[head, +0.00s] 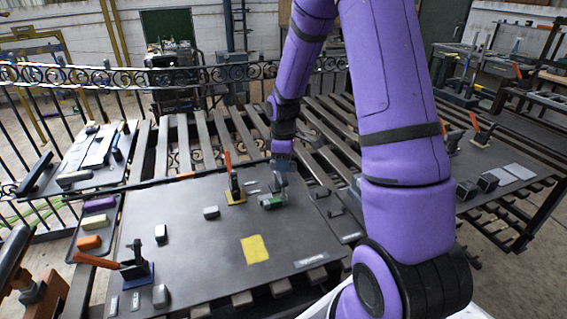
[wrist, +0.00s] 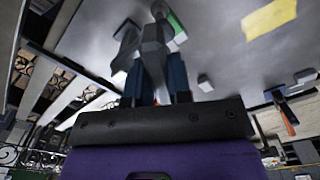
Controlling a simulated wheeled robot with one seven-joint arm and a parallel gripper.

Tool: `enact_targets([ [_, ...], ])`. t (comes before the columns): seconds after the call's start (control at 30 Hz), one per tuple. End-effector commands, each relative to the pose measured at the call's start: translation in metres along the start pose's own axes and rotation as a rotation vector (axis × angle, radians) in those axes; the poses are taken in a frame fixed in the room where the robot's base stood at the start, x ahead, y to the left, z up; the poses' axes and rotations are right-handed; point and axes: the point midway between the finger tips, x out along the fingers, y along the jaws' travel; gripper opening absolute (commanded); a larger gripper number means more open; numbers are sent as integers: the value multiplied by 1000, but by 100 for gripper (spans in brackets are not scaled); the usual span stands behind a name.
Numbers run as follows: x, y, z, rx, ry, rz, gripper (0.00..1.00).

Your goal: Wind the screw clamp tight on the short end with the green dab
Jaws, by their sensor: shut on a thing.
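A green dab (wrist: 178,28) shows on a small grey piece just beyond the fingers. In the head view the green-marked short end (head: 272,201) lies right below my gripper. The fingers hide where clamp and piece meet, so I cannot tell how tight it is.
A yellow patch (head: 254,249) lies on the plate's front part. Another toggle clamp on a blue base (head: 137,273) stands front left. A tray (head: 112,218) holds purple, orange and yellow blocks. Grey blocks (head: 211,212) are scattered about. Slatted bars (head: 180,140) run behind.

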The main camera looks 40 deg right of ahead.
Motion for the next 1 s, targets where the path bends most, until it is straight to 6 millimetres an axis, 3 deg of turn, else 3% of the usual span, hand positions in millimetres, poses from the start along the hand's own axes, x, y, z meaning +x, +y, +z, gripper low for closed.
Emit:
enact_targets([
  [0.37, 0, 0, 0, 202, 0, 1, 0],
  [1.0, 0, 0, 0, 805, 0, 1, 0],
])
